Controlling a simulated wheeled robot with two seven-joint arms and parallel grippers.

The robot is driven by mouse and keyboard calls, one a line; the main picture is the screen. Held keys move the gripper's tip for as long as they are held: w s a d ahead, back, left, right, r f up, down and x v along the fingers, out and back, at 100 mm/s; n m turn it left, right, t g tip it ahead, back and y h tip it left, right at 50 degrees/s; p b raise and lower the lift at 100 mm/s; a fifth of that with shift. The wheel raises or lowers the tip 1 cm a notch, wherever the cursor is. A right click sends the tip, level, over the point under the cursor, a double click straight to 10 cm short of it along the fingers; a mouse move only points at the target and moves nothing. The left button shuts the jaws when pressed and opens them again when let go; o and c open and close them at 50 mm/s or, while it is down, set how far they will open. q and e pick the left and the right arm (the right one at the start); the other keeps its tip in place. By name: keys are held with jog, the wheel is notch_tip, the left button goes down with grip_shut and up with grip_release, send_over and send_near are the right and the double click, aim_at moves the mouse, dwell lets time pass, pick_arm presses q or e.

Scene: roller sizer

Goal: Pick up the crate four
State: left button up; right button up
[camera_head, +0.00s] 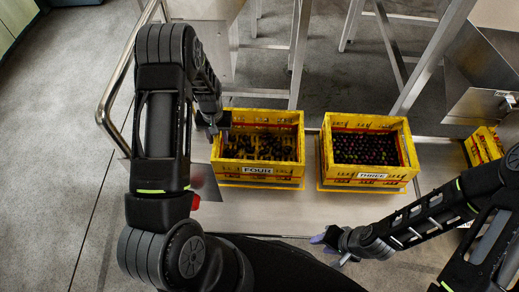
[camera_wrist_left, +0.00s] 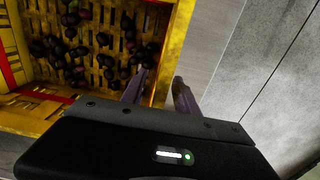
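The crate four (camera_head: 257,182) is yellow with a white "FOUR" label and stands left of centre in the head view. Dark, round olive-like fruits lie loosely over its slatted floor. It also shows in the left wrist view (camera_wrist_left: 180,30). My left gripper (camera_head: 217,126) is at the crate's left wall. In the left wrist view my left gripper (camera_wrist_left: 160,90) is open, with one finger inside the wall and the other outside. I see no clear contact with the wall. My right gripper (camera_head: 332,250) is open and empty, low in front of crate three.
A yellow crate labelled "THREE" (camera_head: 366,182), full of dark fruits, stands just right of crate four. Another yellow crate (camera_head: 484,146) is at the far right. Metal machine legs (camera_head: 300,55) rise behind the crates. A bent metal rail (camera_head: 113,90) stands at the left.

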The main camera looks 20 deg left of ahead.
dwell(0.4)
pick_arm(q)
grip_shut()
dwell(1.3)
